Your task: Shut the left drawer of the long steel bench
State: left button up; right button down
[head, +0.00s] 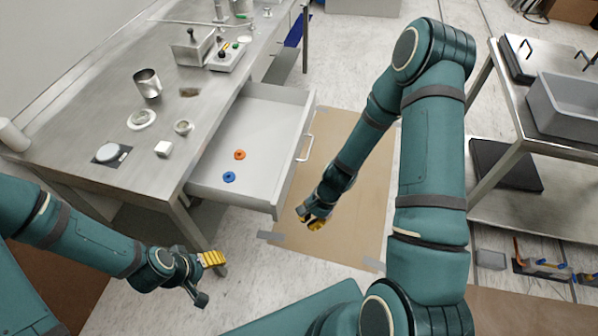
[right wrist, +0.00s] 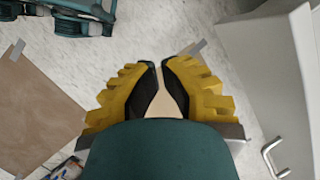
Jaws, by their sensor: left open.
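The long steel bench (head: 110,112) runs along the left of the head view. Its drawer (head: 262,122) is pulled well out and holds an orange ring (head: 240,155) and a blue ring (head: 229,177). The drawer's bar handle (head: 305,148) is on its front; drawer front (right wrist: 268,75) and handle (right wrist: 275,158) also show in the right wrist view. My right gripper (head: 313,222) is beside the front's near end, apart from the handle; its fingertips (right wrist: 160,64) look together, with nothing held. My left gripper (head: 208,281) is open and empty, below and left of the drawer.
A metal cup (head: 147,83), small dishes and a tray (head: 229,55) stand on the bench top. A brown mat (head: 352,205) is taped to the floor before the drawer. A steel cart (head: 560,195) with a grey bin (head: 570,105) stands at the right.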

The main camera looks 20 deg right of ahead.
jog(key=w+d+m+t+y, duration=0.2)
jog(key=w+d+m, duration=0.2)
jog(key=d+m, duration=0.25)
jog(key=m+t+y+b, duration=0.1)
jog(key=m+t, duration=0.3)
jog(key=m, duration=0.2)
send_near(291, 177)
jog(key=x, duration=0.4)
jog(key=d+f+x, duration=0.1)
jog(key=x, duration=0.1)
jog(key=shift+s, duration=0.1)
jog(key=shift+w+a, duration=0.4)
jog(key=shift+a, duration=0.15)
